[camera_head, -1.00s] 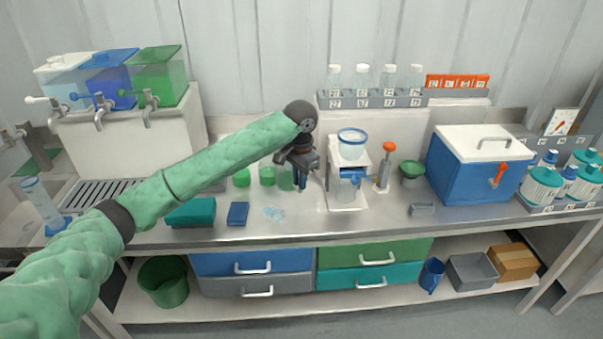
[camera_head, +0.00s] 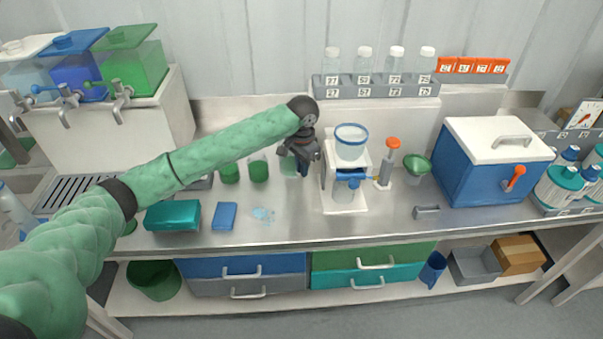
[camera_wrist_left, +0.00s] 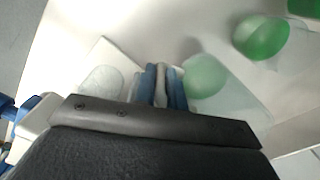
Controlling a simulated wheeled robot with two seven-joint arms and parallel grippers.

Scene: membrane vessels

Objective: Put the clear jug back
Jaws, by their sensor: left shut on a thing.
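My left gripper (camera_head: 303,168) is low over the bench, just left of the white filter stand (camera_head: 329,199). In the left wrist view its blue fingers (camera_wrist_left: 161,88) are shut on a thin pale piece, apparently the handle of the clear jug. The clear jug (camera_wrist_left: 100,82) shows there left of the fingers, upright as far as I can tell; in the head view my gripper mostly hides it. A see-through jug with a pale green bottom (camera_wrist_left: 205,76) is close on the fingers' right. My right gripper is not in view.
Two green jugs (camera_head: 229,173) (camera_head: 259,171) stand left of the gripper. A teal box (camera_head: 172,216), a blue pad (camera_head: 225,216) and a pale blue wet patch (camera_head: 263,215) lie nearer the front edge. A blue cooler (camera_head: 475,165) stands at the right.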

